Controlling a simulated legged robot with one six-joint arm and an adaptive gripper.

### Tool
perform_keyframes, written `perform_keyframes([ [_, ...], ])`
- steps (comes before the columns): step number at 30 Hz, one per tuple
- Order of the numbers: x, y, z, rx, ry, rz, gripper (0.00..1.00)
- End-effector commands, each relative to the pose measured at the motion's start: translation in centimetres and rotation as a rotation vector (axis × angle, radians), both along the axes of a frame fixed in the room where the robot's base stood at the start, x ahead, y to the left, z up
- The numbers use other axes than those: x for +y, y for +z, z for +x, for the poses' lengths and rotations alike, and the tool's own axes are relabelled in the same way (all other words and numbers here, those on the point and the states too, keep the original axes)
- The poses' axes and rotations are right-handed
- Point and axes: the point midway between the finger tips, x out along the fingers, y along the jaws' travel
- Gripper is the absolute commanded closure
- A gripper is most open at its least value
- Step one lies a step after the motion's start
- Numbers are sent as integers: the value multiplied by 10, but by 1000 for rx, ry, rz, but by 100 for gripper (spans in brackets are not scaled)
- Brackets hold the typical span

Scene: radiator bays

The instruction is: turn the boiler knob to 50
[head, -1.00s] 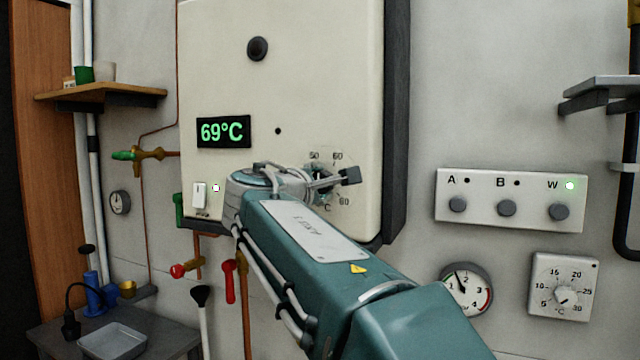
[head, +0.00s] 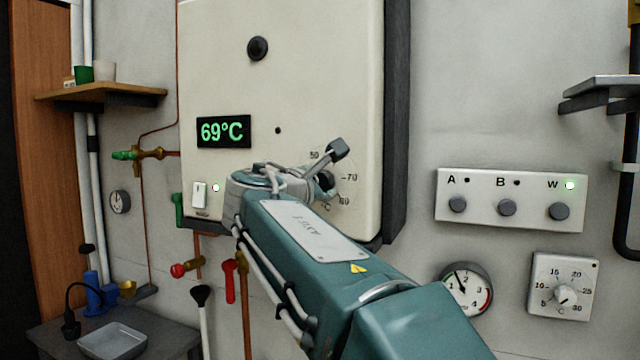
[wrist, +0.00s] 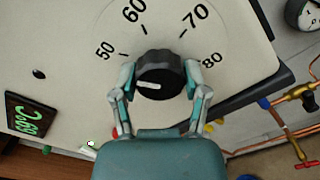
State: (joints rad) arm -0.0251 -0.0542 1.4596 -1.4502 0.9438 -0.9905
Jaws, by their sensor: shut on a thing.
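The boiler (head: 320,60) is a cream wall box with a green display (head: 223,132) reading 69°C. Its black round knob (wrist: 160,78) sits on a printed dial, with 50, 60, 70 and 80 legible in the wrist view. The knob's white pointer lies to the left and slightly down in that view, below the 50 mark. My gripper (wrist: 160,71) is shut on the knob, one finger on each side. The lower part of the dial is hidden behind my gripper. In the head view my arm and gripper cover much of the dial.
A switch panel (head: 510,200) marked A, B and W, with W's lamp green, a pressure gauge (head: 466,290) and a room thermostat (head: 563,287) are on the wall at right. A wooden shelf (head: 100,92) and copper pipes are at left.

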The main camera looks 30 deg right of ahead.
Motion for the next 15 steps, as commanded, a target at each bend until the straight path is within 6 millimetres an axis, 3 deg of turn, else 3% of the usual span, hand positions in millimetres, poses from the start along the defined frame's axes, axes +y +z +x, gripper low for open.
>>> perform_keyframes([
  [7,0,-7,3,12,0,7,89],
  [8,0,-7,3,12,0,7,32],
  [9,0,-7,3,12,0,7,14],
  [10,0,-6,3,11,0,6,6],
  [15,0,-4,1,6,0,4,6],
])
